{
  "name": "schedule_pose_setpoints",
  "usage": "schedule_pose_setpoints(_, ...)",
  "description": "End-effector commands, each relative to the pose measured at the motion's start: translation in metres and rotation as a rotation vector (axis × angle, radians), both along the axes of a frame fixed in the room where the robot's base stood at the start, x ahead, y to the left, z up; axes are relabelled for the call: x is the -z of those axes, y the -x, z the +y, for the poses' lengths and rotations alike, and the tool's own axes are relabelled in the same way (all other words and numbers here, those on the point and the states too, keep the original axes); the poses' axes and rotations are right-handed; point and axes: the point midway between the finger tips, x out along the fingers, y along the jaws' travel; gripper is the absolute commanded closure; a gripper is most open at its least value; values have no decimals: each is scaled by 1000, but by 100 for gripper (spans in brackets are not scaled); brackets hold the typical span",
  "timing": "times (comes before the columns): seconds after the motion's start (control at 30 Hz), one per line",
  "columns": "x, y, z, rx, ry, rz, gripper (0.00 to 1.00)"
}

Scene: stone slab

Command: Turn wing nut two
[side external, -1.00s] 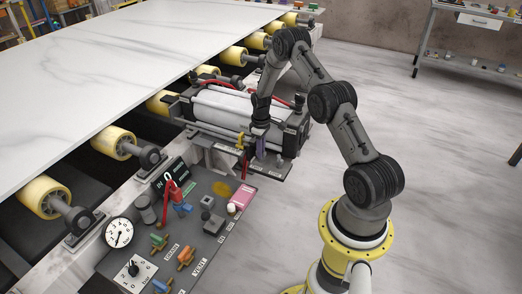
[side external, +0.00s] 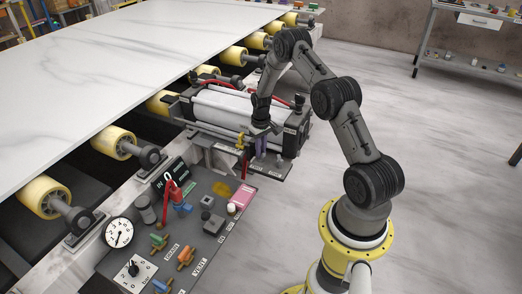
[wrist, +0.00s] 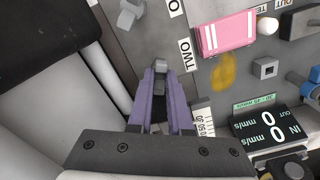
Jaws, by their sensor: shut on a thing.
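Only the nut's upper part shows between the fingertips; the rest is hidden. In the side external view my gripper (side external: 262,147) points down at the narrow plate (side external: 270,170) in front of the cylinder unit, and the nut cannot be made out there. Another grey wing nut (wrist: 130,14) stands on the same plate, at the top of the wrist view, apart from my fingers.
The control panel (side external: 222,188) lies beside the plate, with a pink box (side external: 241,199), a gauge (side external: 119,232), a red-handled lever (side external: 171,190) and several knobs. A light cylinder (side external: 222,108) with red hoses is close behind my gripper. The floor to the right is open.

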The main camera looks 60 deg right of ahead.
Motion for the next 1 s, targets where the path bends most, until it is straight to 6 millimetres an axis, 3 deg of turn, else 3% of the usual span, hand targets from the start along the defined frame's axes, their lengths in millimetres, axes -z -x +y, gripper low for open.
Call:
schedule_pose_setpoints(0.4, -1, 0, 0, 254, 0, 0, 100)
schedule_pose_setpoints(1.0, -1, 0, 0, 315, 0, 0, 100)
